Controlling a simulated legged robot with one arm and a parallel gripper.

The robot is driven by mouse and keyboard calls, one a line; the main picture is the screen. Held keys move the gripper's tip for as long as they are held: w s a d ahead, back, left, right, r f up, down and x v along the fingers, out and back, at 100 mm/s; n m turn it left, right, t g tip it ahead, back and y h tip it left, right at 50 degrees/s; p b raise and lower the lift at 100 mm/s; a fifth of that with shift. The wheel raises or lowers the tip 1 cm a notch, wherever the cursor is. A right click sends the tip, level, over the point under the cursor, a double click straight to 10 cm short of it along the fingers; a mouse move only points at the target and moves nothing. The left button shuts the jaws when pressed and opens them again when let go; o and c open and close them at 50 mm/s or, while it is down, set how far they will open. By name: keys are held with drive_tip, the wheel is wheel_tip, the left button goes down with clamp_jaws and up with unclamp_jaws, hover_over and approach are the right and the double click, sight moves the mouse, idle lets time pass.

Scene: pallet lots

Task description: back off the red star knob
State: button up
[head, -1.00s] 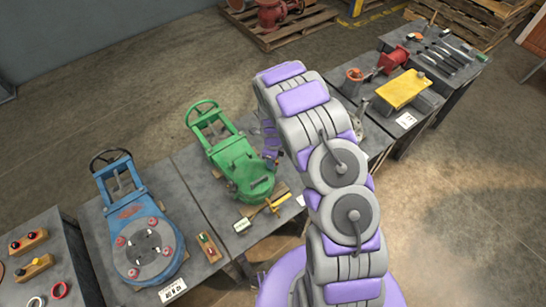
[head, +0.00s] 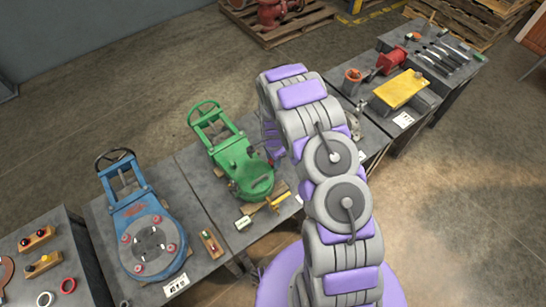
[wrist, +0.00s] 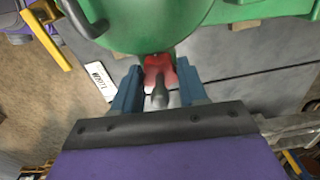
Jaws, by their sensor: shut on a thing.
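The red star knob (wrist: 155,70) is at the edge of the round green valve body (wrist: 135,25) in the wrist view. My gripper (wrist: 161,84) has its two blue fingers on either side of the knob and is shut on it. A dark rounded pin stands in front of the knob and covers part of it. In the head view the green valve (head: 232,165) stands on a grey table, and a small red spot shows at its right side. My arm hides most of the gripper there.
A blue valve (head: 150,235) with several red knobs stands to the left. A yellow-handled tool (head: 272,204) and a white tag (wrist: 98,78) lie close to the green valve. A yellow block (head: 402,90) and a red vise (head: 392,60) are on tables at right.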

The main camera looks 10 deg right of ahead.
drive_tip(key=n+p, duration=0.1)
drive_tip(key=n, duration=0.2)
drive_tip(key=shift+w+r+n, duration=0.1)
drive_tip(key=shift+w+n, duration=0.05)
drive_tip(key=shift+n, duration=0.25)
drive_tip(key=n+p, duration=0.2)
drive_tip(key=n, duration=0.2)
drive_tip(key=shift+w+n, duration=0.1)
drive_tip(key=shift+n, duration=0.2)
drive_tip(key=n, duration=0.3)
drive_tip(key=shift+n+p, duration=0.3)
drive_tip(key=shift+p, duration=0.1)
drive_tip(key=n, duration=0.3)
drive_tip(key=shift+n, duration=0.3)
drive_tip(key=n+b, duration=0.1)
drive_tip(key=n, duration=0.2)
drive_tip(key=shift+w+n, duration=0.1)
drive_tip(key=shift+n, duration=0.3)
drive_tip(key=n+b, duration=0.1)
drive_tip(key=n, duration=0.1)
drive_tip(key=shift+n, duration=0.3)
drive_tip(key=n+b, duration=0.3)
drive_tip(key=n, duration=0.2)
drive_tip(key=shift+n, duration=0.3)
